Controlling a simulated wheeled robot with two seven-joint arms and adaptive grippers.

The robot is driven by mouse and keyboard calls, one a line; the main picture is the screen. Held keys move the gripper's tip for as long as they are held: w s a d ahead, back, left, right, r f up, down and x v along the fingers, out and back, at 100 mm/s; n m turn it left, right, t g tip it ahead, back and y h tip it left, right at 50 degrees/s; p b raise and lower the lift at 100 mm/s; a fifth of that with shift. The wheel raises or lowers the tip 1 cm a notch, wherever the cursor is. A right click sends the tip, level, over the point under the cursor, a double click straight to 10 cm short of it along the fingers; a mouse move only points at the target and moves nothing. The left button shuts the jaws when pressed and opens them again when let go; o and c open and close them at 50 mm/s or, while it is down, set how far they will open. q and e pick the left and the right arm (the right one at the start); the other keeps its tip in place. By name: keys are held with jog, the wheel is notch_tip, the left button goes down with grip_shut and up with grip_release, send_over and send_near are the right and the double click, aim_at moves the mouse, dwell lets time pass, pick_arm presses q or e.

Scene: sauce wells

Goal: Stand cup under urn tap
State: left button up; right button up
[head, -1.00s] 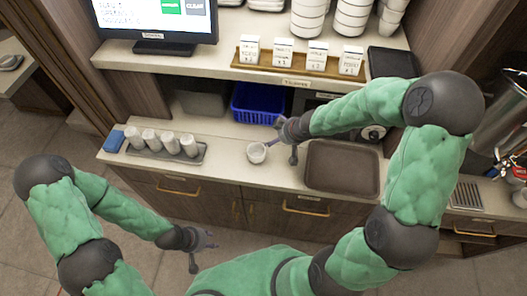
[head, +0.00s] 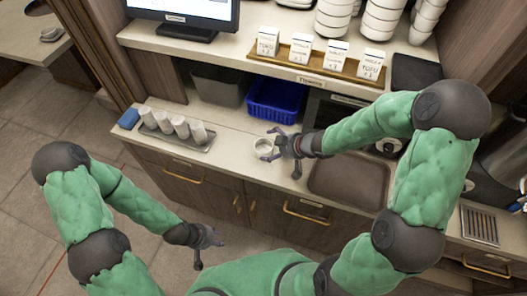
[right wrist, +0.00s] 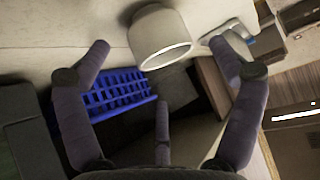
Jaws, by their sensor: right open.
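A small white cup (head: 264,147) stands on the counter left of the brown tray. My right gripper (head: 272,147) is open beside it, with its fingers reaching toward and partly around the cup. In the right wrist view the cup (right wrist: 160,38) lies between and beyond the spread fingertips; I cannot tell whether any finger touches it. My left gripper (head: 209,252) is open and empty, low in front of the cabinets. The metal urn (head: 512,145) is at the right edge, partly hidden behind my right arm and cut off. Its tap is not clearly visible. A slatted drip tray (head: 480,226) lies below it.
The brown tray (head: 350,186) lies under my right forearm, between cup and urn. A rack of several white cups (head: 176,141) and a blue sponge (head: 129,119) stand at left.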

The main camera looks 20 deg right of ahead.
aim_at(258, 147)
jog(key=b+x, duration=0.2)
jog(key=x, duration=0.2)
jog(key=shift+w+a, duration=0.1)
jog(key=shift+a, duration=0.1)
jog(key=shift+w+a+f+b, duration=0.2)
jog(key=shift+w+b, duration=0.15)
jog(key=shift+b, duration=0.1)
grip_shut()
notch_tip(258, 147, up, 10)
jog(key=p, duration=0.7)
